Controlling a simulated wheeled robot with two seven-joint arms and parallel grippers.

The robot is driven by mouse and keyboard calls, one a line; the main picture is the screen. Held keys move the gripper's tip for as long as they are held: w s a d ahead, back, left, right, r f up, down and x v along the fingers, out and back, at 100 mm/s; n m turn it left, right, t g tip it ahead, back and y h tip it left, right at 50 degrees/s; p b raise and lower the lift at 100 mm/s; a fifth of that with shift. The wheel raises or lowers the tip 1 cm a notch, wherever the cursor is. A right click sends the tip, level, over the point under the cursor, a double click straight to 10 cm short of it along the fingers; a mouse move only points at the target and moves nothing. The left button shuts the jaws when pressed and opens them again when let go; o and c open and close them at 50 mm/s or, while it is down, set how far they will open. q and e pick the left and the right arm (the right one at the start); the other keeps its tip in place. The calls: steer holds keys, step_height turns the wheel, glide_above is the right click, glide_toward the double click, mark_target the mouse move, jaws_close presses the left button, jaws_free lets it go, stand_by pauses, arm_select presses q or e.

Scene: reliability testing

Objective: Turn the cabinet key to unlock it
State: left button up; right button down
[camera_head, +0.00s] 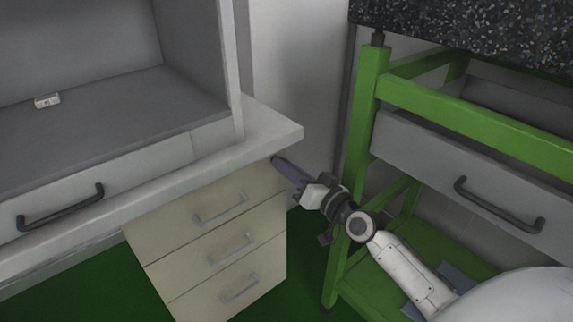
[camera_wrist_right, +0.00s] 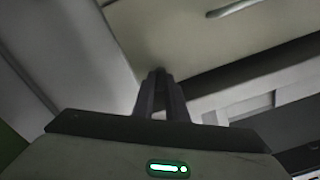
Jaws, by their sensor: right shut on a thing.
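The cream drawer cabinet (camera_head: 205,243) stands under the worktop, with three drawers and grey handles. My right gripper (camera_head: 279,163) reaches from the right to the top right corner of its front, just below the worktop edge. Its fingers are shut on the cabinet key, which they hide almost wholly. In the right wrist view the two dark fingers (camera_wrist_right: 158,80) are close together, with their tips against the cream front (camera_wrist_right: 190,40). The lock itself is hidden behind the fingertips. My left gripper is not in view.
The grey worktop (camera_head: 272,127) overhangs the cabinet closely above my right gripper. A green frame bench (camera_head: 357,150) with a grey drawer (camera_head: 480,165) stands to the right, near my right arm. A small white box (camera_head: 47,100) lies on the shelf at left.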

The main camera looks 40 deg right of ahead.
steer(key=m+p, duration=0.1)
steer(key=m, duration=1)
steer(key=shift+d+f+m, duration=0.1)
steer(key=shift+d+m, duration=0.05)
steer(key=shift+m, duration=0.45)
steer(key=c, duration=1.8)
jaws_free()
steer(key=shift+o, duration=0.2)
steer(key=shift+s+f, duration=0.1)
